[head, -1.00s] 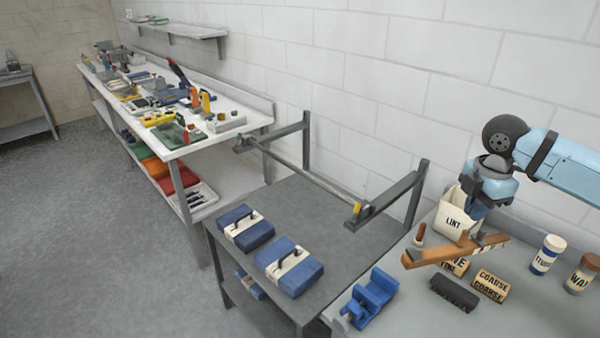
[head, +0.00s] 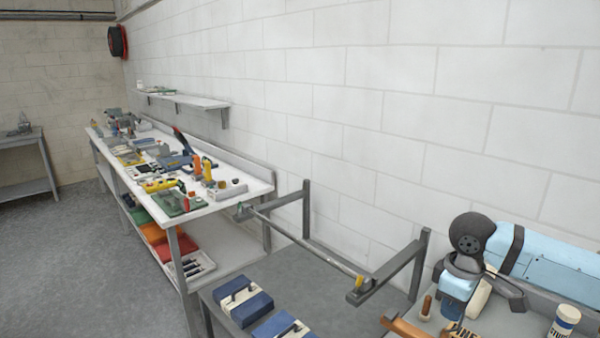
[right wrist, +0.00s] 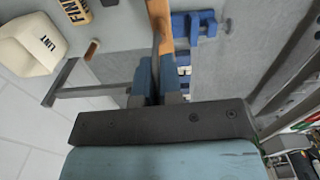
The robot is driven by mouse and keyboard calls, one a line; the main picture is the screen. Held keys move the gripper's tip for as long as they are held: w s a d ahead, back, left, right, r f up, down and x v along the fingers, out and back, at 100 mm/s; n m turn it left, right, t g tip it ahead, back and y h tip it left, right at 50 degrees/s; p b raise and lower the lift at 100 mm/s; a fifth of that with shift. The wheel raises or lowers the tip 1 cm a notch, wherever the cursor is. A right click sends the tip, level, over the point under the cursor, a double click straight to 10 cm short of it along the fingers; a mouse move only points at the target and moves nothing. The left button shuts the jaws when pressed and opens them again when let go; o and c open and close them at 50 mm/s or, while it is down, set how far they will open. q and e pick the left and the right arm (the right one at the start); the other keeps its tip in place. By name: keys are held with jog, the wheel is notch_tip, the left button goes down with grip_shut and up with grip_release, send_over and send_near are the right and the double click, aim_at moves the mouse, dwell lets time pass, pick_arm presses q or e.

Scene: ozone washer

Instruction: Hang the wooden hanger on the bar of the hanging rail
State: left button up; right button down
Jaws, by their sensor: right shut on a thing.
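The wooden hanger (head: 403,328) shows only in part at the bottom edge of the head view. In the right wrist view its brown wood (right wrist: 160,22) stands past the fingertips. My right gripper (right wrist: 156,75) is shut on the hanger, at its dark upper part. In the head view my right gripper (head: 452,306) is right of the hanging rail, its tips partly hidden. The rail's metal bar (head: 305,242) runs between two grey arms, with a yellow piece near its right end. The hanger is apart from the bar. My left gripper is out of view.
Blue boxes (head: 243,303) lie on the grey table under the rail. A LINT bag (right wrist: 30,45), a FINE block (right wrist: 75,10) and a blue holder (right wrist: 205,22) are close to my right gripper. A white jar (head: 563,323) stands at right. A cluttered workbench (head: 225,202) is at left.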

jog(key=s+a+f+m, duration=0.2)
jog(key=a+m, duration=0.3)
jog(key=m, duration=0.4)
jog(key=shift+s, duration=0.45)
